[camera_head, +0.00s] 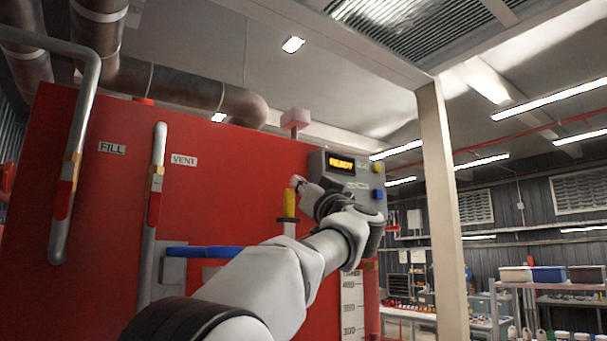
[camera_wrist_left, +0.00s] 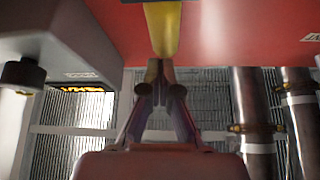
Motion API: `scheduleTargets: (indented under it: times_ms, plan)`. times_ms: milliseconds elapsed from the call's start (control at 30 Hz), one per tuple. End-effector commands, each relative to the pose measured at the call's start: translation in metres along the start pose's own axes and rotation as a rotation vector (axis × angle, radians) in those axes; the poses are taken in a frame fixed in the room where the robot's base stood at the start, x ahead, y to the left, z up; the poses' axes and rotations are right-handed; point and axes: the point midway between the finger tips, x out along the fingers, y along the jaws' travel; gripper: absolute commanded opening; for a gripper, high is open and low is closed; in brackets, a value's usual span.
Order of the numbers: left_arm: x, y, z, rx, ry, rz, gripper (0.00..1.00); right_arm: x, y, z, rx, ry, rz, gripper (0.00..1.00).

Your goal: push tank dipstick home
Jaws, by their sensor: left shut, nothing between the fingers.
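The tank dipstick (camera_head: 290,204) shows a yellow handle standing upright on a pale tube at the front of the red tank (camera_head: 230,195). My left arm reaches up from the bottom of the head view. My left gripper (camera_head: 297,183) is at the top of the yellow handle. In the left wrist view, which looks upside down, its fingers (camera_wrist_left: 160,72) come together and are shut with nothing between them. The yellow handle (camera_wrist_left: 163,28) ends right at the fingertips; I cannot tell whether they touch. The dipstick's lower part is hidden behind my arm. My right gripper is not in view.
A grey control box (camera_head: 345,165) with a lit READY display stands just right of the gripper. A blue lever (camera_head: 205,252) sticks out below left. FILL and VENT pipes (camera_head: 152,205) run up the tank's left. A pale post (camera_head: 440,210) stands to the right.

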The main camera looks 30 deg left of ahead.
Motion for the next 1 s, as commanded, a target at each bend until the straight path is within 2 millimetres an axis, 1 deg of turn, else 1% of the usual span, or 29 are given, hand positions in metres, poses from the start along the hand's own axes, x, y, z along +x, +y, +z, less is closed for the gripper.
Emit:
scheduleTargets:
  times_ms: [367, 467, 567, 667, 767, 1000]
  plan:
    - [-0.001, 0.000, 0.003, -0.001, 0.000, 0.000, 0.00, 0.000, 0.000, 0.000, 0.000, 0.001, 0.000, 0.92]
    - [-0.004, 0.001, 0.006, -0.001, 0.000, 0.001, 0.00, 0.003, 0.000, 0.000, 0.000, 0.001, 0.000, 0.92]
    - [-0.009, 0.002, 0.016, 0.001, 0.000, 0.001, 0.00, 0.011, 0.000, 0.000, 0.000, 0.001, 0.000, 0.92]
    - [-0.019, 0.004, 0.032, 0.002, -0.001, 0.001, 0.00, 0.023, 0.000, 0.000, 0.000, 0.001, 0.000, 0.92]
    - [-0.031, 0.007, 0.053, 0.002, -0.002, 0.002, 0.00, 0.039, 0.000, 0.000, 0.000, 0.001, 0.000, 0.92]
    - [-0.067, 0.015, 0.111, 0.004, -0.002, 0.002, 0.00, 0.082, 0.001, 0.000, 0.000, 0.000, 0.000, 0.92]
